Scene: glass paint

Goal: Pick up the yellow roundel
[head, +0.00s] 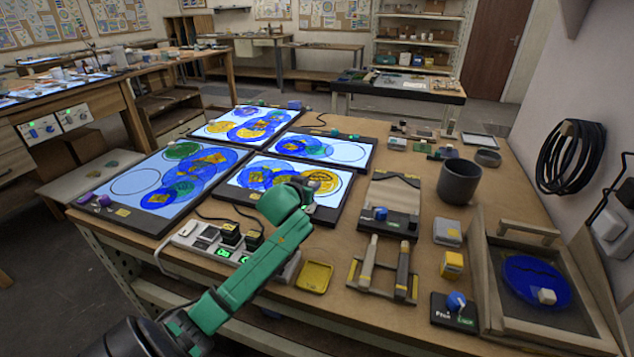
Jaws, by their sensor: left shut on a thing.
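Yellow roundels show on the lit panels. The nearest one (326,178), with dark line marks, is at the right end of the front right light panel (240,196), partly hidden by my gripper. My left gripper (308,187) reaches in from the bottom left, its tip at this roundel's left edge. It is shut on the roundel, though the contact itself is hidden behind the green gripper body. I cannot tell whether the roundel is clear of the panel. Another yellow roundel (256,128) lies among blue discs on the back left panel. My right gripper is not in view.
A large light panel (128,186) with blue and green discs lies at left. Control boxes (222,240) and a yellow tray (314,277) are in front. A dark cup (459,181), tool rack (383,270) and wooden tray with a blue disc (537,283) stand at right.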

